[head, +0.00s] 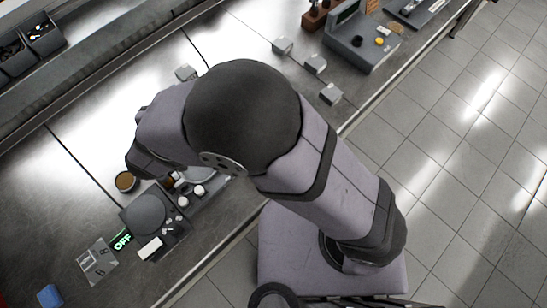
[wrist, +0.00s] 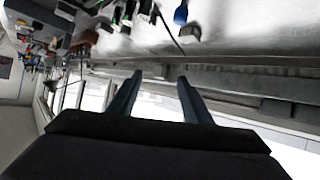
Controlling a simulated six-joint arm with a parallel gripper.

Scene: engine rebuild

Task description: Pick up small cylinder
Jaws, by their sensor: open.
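A short round container (head: 125,181) with a brown top stands just beyond the fixture. In the wrist view, my gripper (wrist: 160,76) shows two spread, dark blue-grey fingers with nothing between them. In the head view my arm hides the gripper and part of the bench beside the fixture. No small cylinder is clear in the wrist view.
Several small grey blocks (head: 316,64) lie on the bench near a larger grey station (head: 362,42). Dark bins (head: 40,38) stand at upper left.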

